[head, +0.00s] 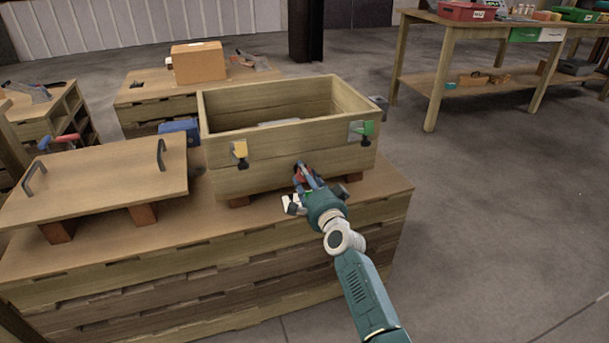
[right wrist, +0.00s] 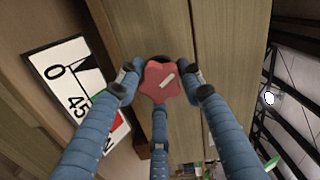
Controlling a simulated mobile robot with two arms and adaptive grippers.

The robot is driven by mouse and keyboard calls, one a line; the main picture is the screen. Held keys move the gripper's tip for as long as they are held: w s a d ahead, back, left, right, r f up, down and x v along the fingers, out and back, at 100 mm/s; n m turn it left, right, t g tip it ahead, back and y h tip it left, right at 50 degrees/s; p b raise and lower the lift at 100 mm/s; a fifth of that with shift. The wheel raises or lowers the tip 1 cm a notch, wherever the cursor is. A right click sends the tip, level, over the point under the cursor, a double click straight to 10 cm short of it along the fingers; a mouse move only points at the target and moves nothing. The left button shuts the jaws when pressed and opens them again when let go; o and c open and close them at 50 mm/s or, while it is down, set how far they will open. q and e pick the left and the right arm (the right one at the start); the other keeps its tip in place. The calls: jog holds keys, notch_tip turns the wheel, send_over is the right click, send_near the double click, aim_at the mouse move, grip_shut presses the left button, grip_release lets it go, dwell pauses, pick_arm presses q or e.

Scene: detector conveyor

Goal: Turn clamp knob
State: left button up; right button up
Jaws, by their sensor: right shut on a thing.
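The clamp knob (right wrist: 163,81) is red and lobed, with a white mark on its face; it sits on the front wall of the wooden box. My right gripper (right wrist: 165,88) has its blue fingers closed around the knob in the right wrist view. In the head view the right gripper (head: 305,177) is at the lower front of the wooden box (head: 240,182), with the red knob partly hidden between its fingers. A white dial plate (right wrist: 75,85) with black numbers and green and red parts shows left of the knob. My left gripper is not in view.
The box stands on red-brown blocks on a wooden workbench (head: 230,235). A yellow latch (head: 239,149) and a green latch (head: 361,130) are on its front. A wooden lid (head: 100,178) with dark handles lies at the left. Open floor lies to the right.

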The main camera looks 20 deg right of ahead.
jog(key=shift+d+r+m, duration=0.2)
jog(key=shift+d+m, duration=0.05)
jog(key=shift+m, duration=0.5)
jog(key=shift+d+r+m, duration=0.2)
jog(key=shift+m, duration=0.55)
jog(key=o, duration=1.2)
jog(key=shift+d+f, duration=0.1)
jog(key=shift+c, duration=0.2)
jog(key=shift+f, duration=0.15)
jog(key=shift+a+f, duration=0.1)
jog(key=shift+a, duration=0.1)
jog(key=s, duration=1.2)
jog(key=shift+d, duration=0.25)
